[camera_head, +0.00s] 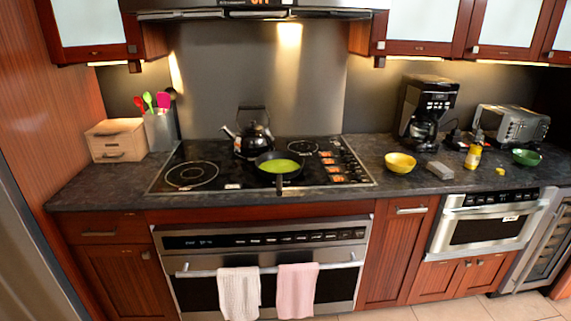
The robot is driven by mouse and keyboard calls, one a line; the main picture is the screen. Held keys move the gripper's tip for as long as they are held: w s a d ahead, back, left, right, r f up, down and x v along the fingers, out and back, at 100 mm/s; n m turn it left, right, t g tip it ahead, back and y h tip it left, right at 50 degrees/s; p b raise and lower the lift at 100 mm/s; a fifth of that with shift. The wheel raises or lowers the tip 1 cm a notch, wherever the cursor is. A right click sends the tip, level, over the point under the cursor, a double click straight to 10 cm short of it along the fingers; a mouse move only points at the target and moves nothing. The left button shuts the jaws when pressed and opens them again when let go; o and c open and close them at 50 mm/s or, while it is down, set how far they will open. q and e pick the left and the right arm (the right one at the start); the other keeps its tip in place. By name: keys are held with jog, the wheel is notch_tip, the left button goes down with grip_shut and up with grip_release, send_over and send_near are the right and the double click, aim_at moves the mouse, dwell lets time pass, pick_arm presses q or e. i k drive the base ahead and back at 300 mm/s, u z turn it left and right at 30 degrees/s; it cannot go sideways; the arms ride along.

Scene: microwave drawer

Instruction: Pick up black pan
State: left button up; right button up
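A black pan (268,158) sits on the black glass cooktop (230,182), near its front middle. Its inside shows green, and its dark handle points toward the front edge of the counter. A black kettle (253,141) stands right behind the pan, partly overlapped by it in this view. Neither of my grippers shows in the head view, so I cannot see whether they are open or shut.
A wooden box (116,140) and utensil holder (160,130) stand left. Towels (297,290) hang from the oven handle.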

aim_at(280, 166)
jog(key=z, duration=0.4)
jog(key=i, duration=1.05)
jog(key=u, duration=0.55)
jog(key=i, duration=0.65)
jog(key=u, duration=0.45)
